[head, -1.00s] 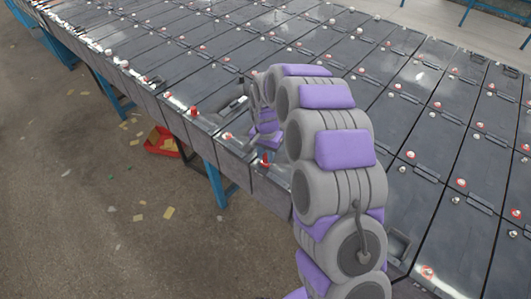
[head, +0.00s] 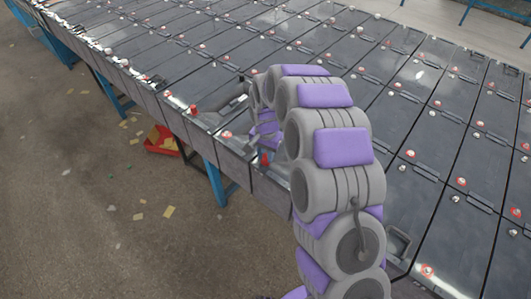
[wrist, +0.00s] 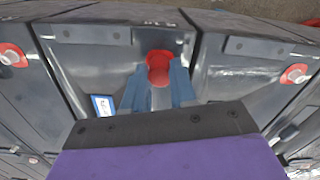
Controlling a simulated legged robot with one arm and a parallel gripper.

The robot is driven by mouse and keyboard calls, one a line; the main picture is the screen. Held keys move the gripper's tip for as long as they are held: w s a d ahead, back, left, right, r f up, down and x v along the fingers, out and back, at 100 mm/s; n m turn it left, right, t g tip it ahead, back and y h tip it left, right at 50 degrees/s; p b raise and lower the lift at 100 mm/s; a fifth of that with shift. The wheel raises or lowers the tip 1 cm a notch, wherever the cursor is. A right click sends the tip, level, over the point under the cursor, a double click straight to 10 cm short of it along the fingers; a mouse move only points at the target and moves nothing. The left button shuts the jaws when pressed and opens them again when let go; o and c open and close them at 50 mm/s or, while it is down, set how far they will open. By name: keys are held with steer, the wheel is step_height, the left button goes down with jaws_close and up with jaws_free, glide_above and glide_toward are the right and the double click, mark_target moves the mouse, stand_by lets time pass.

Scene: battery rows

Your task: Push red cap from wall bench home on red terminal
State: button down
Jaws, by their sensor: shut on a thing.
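A red cap (wrist: 159,66) is between the two blue-grey fingers of my gripper (wrist: 158,80) in the wrist view. The gripper is shut on it. The cap is over the top of a dark grey battery (wrist: 108,62); whether it touches a terminal, and the terminal itself, cannot be told because the cap and fingers hide that spot. In the head view the red cap (head: 265,158) shows small at the near edge of the battery row, partly behind my arm. The fingers are mostly hidden there.
Neighbouring batteries carry red-ringed terminals (wrist: 296,73). Another red piece (head: 194,109) stands up on the row to the left. A red bin (head: 162,141) sits on the floor beside the blue bench legs (head: 214,182). Scraps litter the open floor to the left.

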steer(key=shift+f, duration=0.1)
steer(key=shift+c, duration=1.7)
jaws_free()
steer(key=shift+r+p, duration=1.05)
steer(key=shift+r, duration=2.45)
